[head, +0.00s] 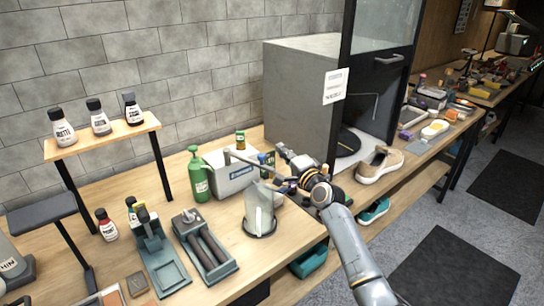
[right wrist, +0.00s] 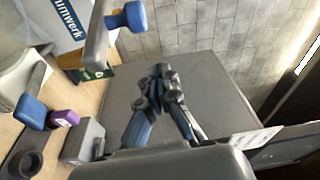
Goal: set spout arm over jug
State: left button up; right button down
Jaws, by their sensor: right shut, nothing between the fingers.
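A pale grey jug (head: 258,208) stands upright on a dark round base on the bench. Behind it is a grey-white box unit (head: 228,182) with a labelled front, which also shows in the right wrist view (right wrist: 40,25). A thin grey spout arm (head: 243,160) runs from above this unit toward the right. In the right wrist view the grey spout arm (right wrist: 97,42) is at upper left, close to a blue knob (right wrist: 133,16). My right gripper (head: 284,152) is shut and empty, right of the spout arm and apart from it; its fingertips (right wrist: 160,72) meet. My left gripper is out of view.
A green bottle (head: 195,175) stands left of the unit. A tray with dark rollers (head: 207,255) lies left of the jug. A grey cabinet (head: 300,85) stands behind my gripper, and a beige sneaker (head: 380,164) sits to the right.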

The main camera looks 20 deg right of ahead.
aim_at(260, 163)
jog(key=a, duration=0.1)
jog(key=a+p, duration=0.1)
jog(key=s+a+p, duration=0.1)
jog(key=shift+a+f, duration=0.25)
jog(key=shift+a, duration=0.05)
jog(key=shift+w, duration=0.1)
jog(key=s+a+p, duration=0.2)
jog(key=a, duration=0.1)
jog(key=s+a+p, duration=0.1)
jog(key=p, duration=0.1)
jog(key=shift+a+r, duration=0.15)
jog(key=shift+a, duration=0.1)
jog(key=shift+s+a, duration=0.1)
jog(key=shift+a, duration=0.05)
jog(key=shift+f, duration=0.35)
